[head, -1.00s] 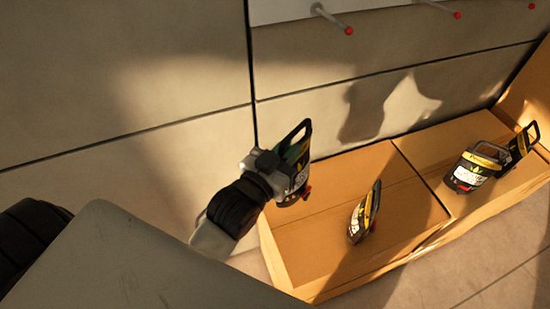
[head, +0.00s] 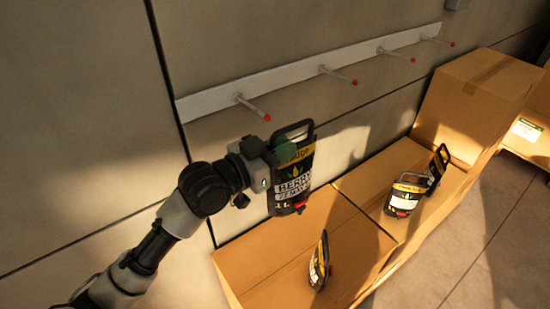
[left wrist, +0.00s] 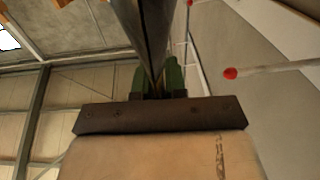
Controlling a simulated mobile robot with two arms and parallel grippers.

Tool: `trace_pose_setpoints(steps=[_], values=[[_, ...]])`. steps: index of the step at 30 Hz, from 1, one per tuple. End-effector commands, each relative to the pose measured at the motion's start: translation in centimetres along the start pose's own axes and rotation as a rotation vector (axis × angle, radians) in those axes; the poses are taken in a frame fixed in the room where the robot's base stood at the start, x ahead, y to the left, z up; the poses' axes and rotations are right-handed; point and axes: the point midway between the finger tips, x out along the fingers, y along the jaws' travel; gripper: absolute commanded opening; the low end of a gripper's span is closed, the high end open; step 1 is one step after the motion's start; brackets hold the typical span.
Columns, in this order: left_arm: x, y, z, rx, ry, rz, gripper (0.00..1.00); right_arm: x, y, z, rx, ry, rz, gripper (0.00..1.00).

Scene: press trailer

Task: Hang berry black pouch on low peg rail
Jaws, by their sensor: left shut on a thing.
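The berry black pouch (head: 292,182) is black with a yellow band, a "BERRY" label and a loop handle at its top. My left gripper (head: 280,155) is shut on its upper left part and holds it nearly upright above a cardboard box. In the left wrist view the pouch (left wrist: 146,35) shows edge-on between green finger pads (left wrist: 158,80). The low peg rail (head: 310,68) is a white strip on the wall with several red-tipped pegs. The leftmost peg (head: 252,107) is just above and left of the pouch handle. A red peg tip (left wrist: 231,73) also shows in the left wrist view. My right gripper is out of view.
One similar pouch (head: 319,262) leans on the near box (head: 265,245). Two more pouches (head: 405,192) stand on the box beside it. A taller carton (head: 468,100) stands to the right below the rail. The pegs look empty.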

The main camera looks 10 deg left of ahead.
Motion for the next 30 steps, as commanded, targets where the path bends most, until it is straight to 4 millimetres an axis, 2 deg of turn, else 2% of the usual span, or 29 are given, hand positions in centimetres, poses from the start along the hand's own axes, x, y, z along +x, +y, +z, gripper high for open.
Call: trace_pose_setpoints(steps=[1, 8, 29, 30], values=[[0.1, -0.1, -0.6, 0.004, 0.009, 0.005, 0.00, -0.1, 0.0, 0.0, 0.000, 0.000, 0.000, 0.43], [0.2, -0.8, -0.4, 0.003, 0.009, 0.009, 0.00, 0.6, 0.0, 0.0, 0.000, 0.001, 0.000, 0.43], [0.2, -5.5, 0.1, 0.004, 0.009, 0.008, 0.00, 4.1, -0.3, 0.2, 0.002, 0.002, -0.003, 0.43], [0.2, -5.4, -0.1, 0.003, 0.009, 0.009, 0.00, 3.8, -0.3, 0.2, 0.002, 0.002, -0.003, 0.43]])
